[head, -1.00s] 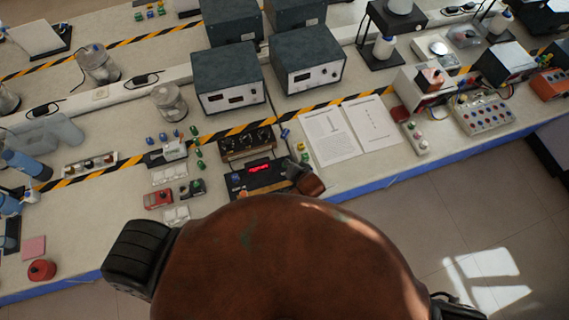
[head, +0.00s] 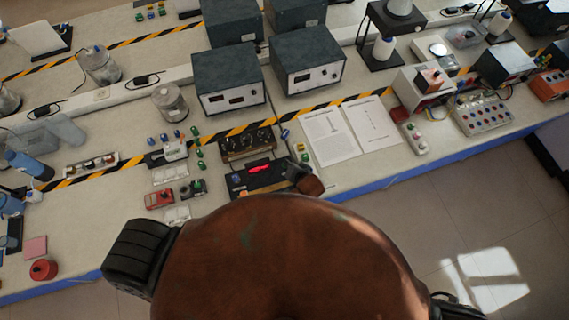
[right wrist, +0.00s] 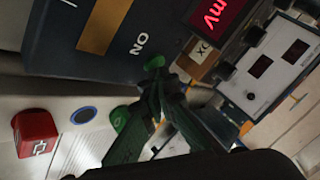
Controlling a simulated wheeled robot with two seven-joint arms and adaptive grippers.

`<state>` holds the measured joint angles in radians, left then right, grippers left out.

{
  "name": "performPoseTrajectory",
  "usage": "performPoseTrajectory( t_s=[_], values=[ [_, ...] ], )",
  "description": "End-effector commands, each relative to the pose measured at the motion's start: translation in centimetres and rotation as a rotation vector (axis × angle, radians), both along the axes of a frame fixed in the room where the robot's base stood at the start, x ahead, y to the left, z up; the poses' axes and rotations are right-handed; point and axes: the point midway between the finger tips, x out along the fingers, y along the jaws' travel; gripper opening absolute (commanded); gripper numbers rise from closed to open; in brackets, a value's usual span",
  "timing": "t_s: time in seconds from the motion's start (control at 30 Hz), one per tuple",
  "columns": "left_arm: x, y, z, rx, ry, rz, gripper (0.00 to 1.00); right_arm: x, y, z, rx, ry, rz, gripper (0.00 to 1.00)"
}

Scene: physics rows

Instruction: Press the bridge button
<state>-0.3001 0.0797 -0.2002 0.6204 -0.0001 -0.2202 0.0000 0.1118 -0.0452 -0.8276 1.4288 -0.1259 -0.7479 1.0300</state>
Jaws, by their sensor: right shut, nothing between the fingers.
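The bridge unit is a dark blue box (head: 240,182) with a glowing red display, near the bench's front edge in the head view. In the right wrist view its panel (right wrist: 75,35) fills the upper left, with an "ON" label, an orange strip and the red "mV" display (right wrist: 215,12). A small green button (right wrist: 155,62) sits beside the label. My right gripper (right wrist: 165,80) is shut and empty, its tips right at the button; whether they touch it I cannot tell. In the head view the right gripper (head: 294,168) is at the box's right end. My left gripper is not in view.
A brown box with knobs (head: 248,142) stands behind the unit. Two grey instruments (head: 228,78) stand farther back. White papers (head: 330,135) lie to the right. A red block (right wrist: 36,132) and a green cap (right wrist: 119,117) show in the right wrist view.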

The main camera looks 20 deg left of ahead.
Motion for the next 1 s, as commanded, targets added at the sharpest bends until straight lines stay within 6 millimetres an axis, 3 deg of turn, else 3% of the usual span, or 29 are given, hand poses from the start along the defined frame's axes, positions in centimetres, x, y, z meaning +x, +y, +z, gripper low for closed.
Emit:
performPoseTrajectory(
  t_s=[0.17,0.73,1.0],
  values=[
    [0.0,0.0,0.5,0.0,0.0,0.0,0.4,0.0,-0.1,0.4,-0.003,0.002,-0.001,0.0],
    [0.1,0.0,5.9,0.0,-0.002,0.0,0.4,0.1,0.0,6.0,0.001,-0.001,0.0,0.0],
    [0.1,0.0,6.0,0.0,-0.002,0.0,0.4,0.1,0.0,6.1,0.0,-0.002,0.001,0.0]
  ],
)
